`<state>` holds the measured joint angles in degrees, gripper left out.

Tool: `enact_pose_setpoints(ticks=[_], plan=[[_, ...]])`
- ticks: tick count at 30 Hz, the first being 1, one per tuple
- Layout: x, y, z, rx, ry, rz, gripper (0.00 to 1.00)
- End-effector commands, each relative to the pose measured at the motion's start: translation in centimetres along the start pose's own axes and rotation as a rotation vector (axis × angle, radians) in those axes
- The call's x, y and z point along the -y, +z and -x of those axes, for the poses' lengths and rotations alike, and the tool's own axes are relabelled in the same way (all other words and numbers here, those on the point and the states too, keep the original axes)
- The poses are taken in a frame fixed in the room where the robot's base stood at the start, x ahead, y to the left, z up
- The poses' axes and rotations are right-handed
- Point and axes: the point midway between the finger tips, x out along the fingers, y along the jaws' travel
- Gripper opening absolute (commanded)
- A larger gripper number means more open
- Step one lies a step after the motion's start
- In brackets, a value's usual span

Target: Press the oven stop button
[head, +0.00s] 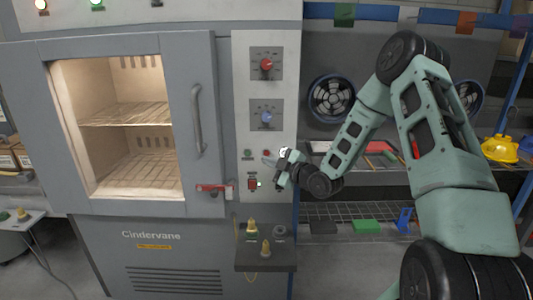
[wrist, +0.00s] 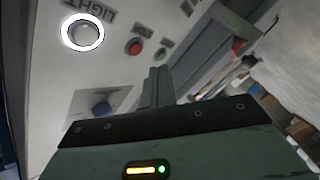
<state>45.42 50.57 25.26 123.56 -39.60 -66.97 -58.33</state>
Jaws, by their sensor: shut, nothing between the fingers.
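The oven (head: 150,240) has a light control panel on its right side. A green button (head: 248,153) and a red button (head: 266,153) sit below the blue knob, with a white lit button partly behind my gripper to their right. In the wrist view the red button (wrist: 134,47) lies between the green button (wrist: 161,54) and the white-ringed button (wrist: 82,32) marked LIGHT. My gripper (head: 270,163) is shut and empty, just below the red button in the head view; contact cannot be told.
A red knob (head: 266,65) and a blue knob (head: 266,117) stick out above the buttons. A red switch (head: 252,183) is below them. The oven door has a handle (head: 196,118) and a red latch (head: 213,188). A small shelf (head: 265,258) juts out underneath.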

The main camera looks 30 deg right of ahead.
Motion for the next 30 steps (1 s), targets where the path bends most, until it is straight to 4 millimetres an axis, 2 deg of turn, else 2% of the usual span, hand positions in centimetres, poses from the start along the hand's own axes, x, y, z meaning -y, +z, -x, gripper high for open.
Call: enact_pose_setpoints(ticks=[9,30], plan=[[-0.87,0.99,-1.36,0.0,-0.001,0.0,0.0],[-0.93,0.99,-1.38,0.0,-0.001,0.0,0.0]])
